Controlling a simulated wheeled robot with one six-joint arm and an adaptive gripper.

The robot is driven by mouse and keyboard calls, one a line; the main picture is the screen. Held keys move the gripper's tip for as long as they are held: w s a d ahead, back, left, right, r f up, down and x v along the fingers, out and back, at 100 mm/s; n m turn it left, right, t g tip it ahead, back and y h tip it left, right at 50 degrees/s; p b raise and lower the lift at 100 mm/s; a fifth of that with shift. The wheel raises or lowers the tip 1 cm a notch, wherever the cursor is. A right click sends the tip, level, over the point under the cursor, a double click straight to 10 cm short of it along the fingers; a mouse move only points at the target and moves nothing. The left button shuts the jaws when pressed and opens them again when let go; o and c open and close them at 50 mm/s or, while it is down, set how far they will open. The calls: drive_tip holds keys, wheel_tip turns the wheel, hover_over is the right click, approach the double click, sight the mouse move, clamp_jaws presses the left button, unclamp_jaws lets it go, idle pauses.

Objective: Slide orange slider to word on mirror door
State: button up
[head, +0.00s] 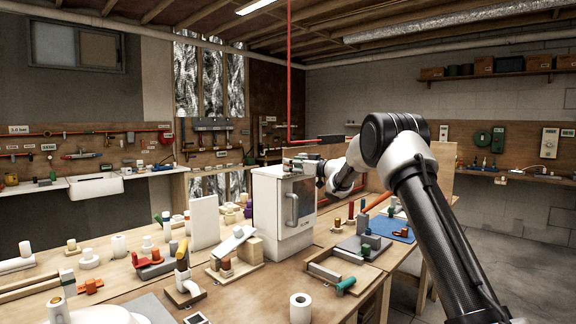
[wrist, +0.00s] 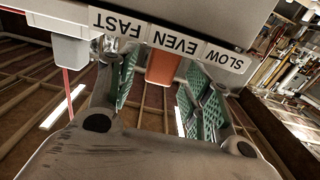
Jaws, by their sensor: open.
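The orange slider (wrist: 166,66) hangs below a white strip with three word labels in the wrist view. The words appear upside down: SLOW (wrist: 223,58) at right, EVEN (wrist: 177,42) in the middle and FAST (wrist: 117,24) at left. The slider is nearest EVEN. My gripper (wrist: 158,88) is open, its green-padded fingers on either side of the slider with gaps showing. In the head view my gripper (head: 303,165) is at the top of the white cabinet (head: 268,215). The cabinet's door (head: 304,203) has a dark panel and handle; I cannot read a word on it.
The workbench (head: 262,296) holds many small parts around the cabinet. A white panel (head: 204,222) stands to its left, a blue mat (head: 392,228) lies to its right, and a white roll (head: 300,307) stands in front. A red pipe (head: 289,75) rises behind.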

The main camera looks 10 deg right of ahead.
sight(279, 173)
drive_tip(key=shift+x, duration=1.55)
clamp_jaws()
drive_tip(key=shift+s+a, duration=0.7)
drive_tip(key=shift+a, duration=0.3)
drive_tip(key=shift+s+a, duration=0.7)
drive_tip(key=shift+a, duration=0.3)
unclamp_jaws()
drive_tip(key=shift+s+a, duration=0.1)
